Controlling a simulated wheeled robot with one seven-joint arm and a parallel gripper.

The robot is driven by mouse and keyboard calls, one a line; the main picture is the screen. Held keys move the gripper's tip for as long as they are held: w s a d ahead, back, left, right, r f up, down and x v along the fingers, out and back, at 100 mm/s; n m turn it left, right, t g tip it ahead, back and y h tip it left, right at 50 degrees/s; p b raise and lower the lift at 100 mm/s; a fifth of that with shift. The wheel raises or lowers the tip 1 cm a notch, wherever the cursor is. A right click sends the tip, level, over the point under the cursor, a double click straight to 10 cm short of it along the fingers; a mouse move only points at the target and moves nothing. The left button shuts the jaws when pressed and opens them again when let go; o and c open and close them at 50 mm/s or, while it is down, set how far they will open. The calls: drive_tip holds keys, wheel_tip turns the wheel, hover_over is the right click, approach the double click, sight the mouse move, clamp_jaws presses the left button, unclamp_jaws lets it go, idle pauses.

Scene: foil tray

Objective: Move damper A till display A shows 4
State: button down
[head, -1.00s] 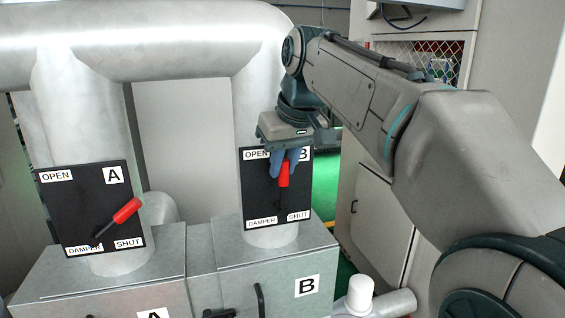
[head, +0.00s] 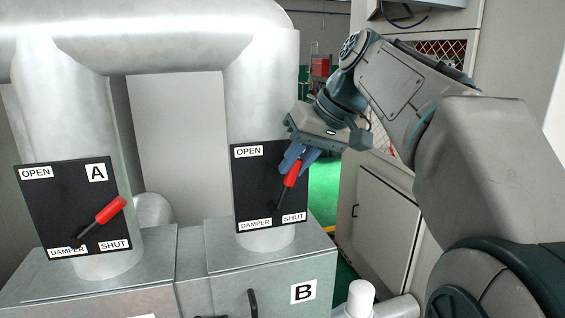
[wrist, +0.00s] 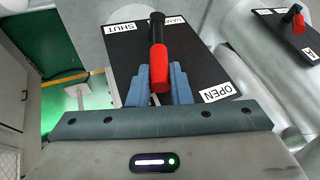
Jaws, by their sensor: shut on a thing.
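Damper A is the black plate (head: 60,215) at left in the head view, marked A, OPEN, SHUT and DAMPER. Its red-gripped lever (head: 110,210) leans up to the right and stands free, apart from my gripper. My gripper (head: 294,162) is at the other damper plate (head: 250,185), on the right duct above the box marked B. Its blue fingers are shut on that damper's red lever (head: 291,176), which tilts up to the right. In the wrist view the held red lever (wrist: 159,68) is between the fingers (wrist: 158,88). No display is visible.
Thick metal ducts (head: 130,45) rise behind both plates and join above. Metal boxes (head: 255,265) with black handles stand below. A grey cabinet (head: 385,215) is close on the right. Open space lies between the two plates.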

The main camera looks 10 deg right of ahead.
drive_tip(key=c, duration=1.3)
unclamp_jaws()
drive_tip(key=p+v, duration=0.1)
drive_tip(key=v, duration=1.2)
drive_tip(key=shift+s+d+r, duration=0.15)
drive_tip(key=shift+r, duration=0.2)
drive_tip(key=s+a+f+m+h, duration=0.1)
drive_tip(key=s+f, duration=0.3)
drive_tip(key=f, duration=0.8)
drive_tip(key=s+a+f+m+h, duration=0.1)
drive_tip(key=s+f, duration=0.3)
drive_tip(key=f, duration=0.8)
drive_tip(key=s+a+f+h, duration=0.1)
drive_tip(key=s+f+h, duration=0.2)
drive_tip(key=f, duration=0.9)
drive_tip(key=shift+s+f+m, duration=0.15)
drive_tip(key=shift+s+m, duration=0.25)
drive_tip(key=shift+s, duration=0.45)
